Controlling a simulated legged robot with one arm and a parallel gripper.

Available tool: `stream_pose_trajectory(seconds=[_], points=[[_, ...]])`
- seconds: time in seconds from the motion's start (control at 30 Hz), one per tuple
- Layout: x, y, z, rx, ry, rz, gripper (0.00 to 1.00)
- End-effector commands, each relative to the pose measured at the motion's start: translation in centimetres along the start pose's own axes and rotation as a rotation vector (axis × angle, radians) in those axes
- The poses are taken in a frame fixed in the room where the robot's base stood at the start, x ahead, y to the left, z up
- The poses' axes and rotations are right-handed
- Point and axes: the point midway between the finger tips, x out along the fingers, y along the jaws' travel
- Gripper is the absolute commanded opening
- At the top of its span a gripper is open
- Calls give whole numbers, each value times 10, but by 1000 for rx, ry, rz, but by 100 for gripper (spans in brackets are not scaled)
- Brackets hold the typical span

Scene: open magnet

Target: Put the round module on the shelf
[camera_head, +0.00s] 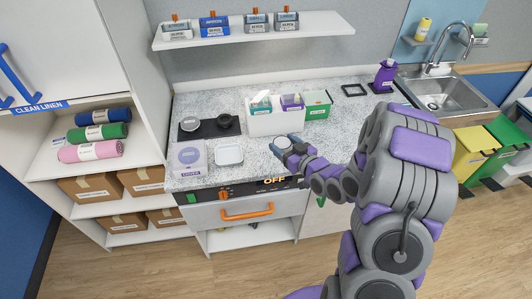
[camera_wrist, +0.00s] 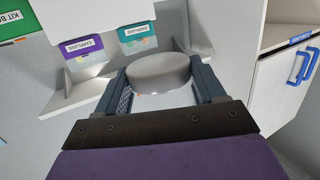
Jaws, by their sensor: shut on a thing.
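My gripper (camera_head: 287,146) is shut on a pale grey round module (camera_head: 281,144), held above the counter near its front edge. In the wrist view the round module (camera_wrist: 160,72) sits between the two fingers of my gripper (camera_wrist: 162,90), its flat top showing and its lower part partly hidden. The long white wall shelf (camera_head: 320,32) is above the back of the counter. Several small labelled bins stand in a row on its left and middle part, and its right end is bare.
A white organizer (camera_head: 265,124) with teal and purple boxes stands behind my gripper, beside a green box (camera_head: 317,108). A black plate (camera_head: 208,132) with round pieces, a clear container (camera_head: 188,158) and a white tray (camera_head: 229,153) are to the left. A sink (camera_head: 443,92) is at the right.

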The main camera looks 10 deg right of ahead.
Motion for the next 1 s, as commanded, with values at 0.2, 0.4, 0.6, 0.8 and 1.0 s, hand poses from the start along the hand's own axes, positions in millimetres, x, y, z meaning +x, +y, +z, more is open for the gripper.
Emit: stream_pose_trajectory(seconds=[0.2,0.4,0.6,0.8,1.0], points=[[-22,-22,56,-7,-6,-81,36],[-42,-48,89,-19,-3,-140,36],[-53,-62,101,-25,-1,-163,36],[-54,-63,102,-27,0,-164,36],[-52,-62,102,-29,0,-164,36]])
